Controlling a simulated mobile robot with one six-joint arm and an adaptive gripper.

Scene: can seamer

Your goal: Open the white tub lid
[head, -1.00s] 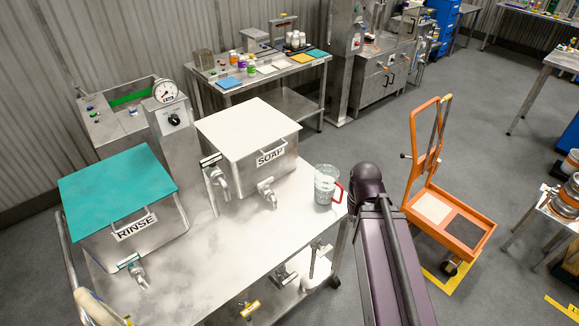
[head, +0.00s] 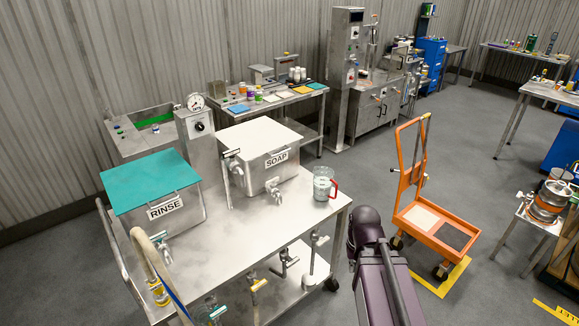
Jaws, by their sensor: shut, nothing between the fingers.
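The white lid (head: 258,133) lies flat and closed on the metal tub labelled SOAP (head: 284,170), on the right part of a steel cart. A tap sticks out of the tub's front. My gripper is not in view; only a purple link of my arm shows at the bottom, right of the cart, apart from the tub.
The RINSE tub with a teal lid (head: 150,181) stands left on the cart (head: 250,235). A glass jug with a red handle (head: 323,184) stands right of the SOAP tub. A gauge column (head: 203,150) rises behind. An orange trolley (head: 432,222) stands right of my arm.

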